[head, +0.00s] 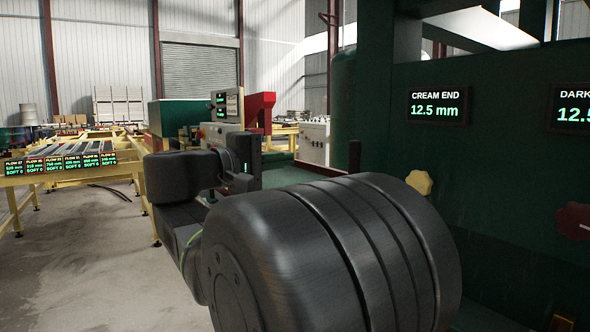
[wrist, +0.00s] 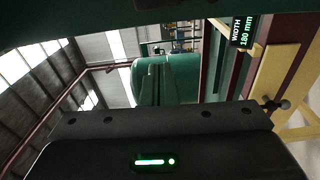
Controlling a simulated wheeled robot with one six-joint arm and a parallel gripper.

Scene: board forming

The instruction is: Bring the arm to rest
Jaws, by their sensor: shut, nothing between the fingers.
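My arm's dark grey links fill the middle of the head view, with a large round joint in front and the arm folded back behind it. My gripper (wrist: 160,122) shows in the wrist view as a dark bar across the lower half, with a lit green strip below it. It is shut and holds nothing. In the head view the end of my arm, with a small green light, is beside the control box; the fingertips cannot be made out there.
A green machine (head: 510,190) stands close on the right, with a "CREAM END 12.5 mm" display (head: 438,107) and a yellow knob (head: 419,182). A yellow roller conveyor (head: 75,163) with several displays stands at the left. Bare concrete floor (head: 85,255) lies between. The wrist view shows a "WIDTH 180 mm" display (wrist: 243,31).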

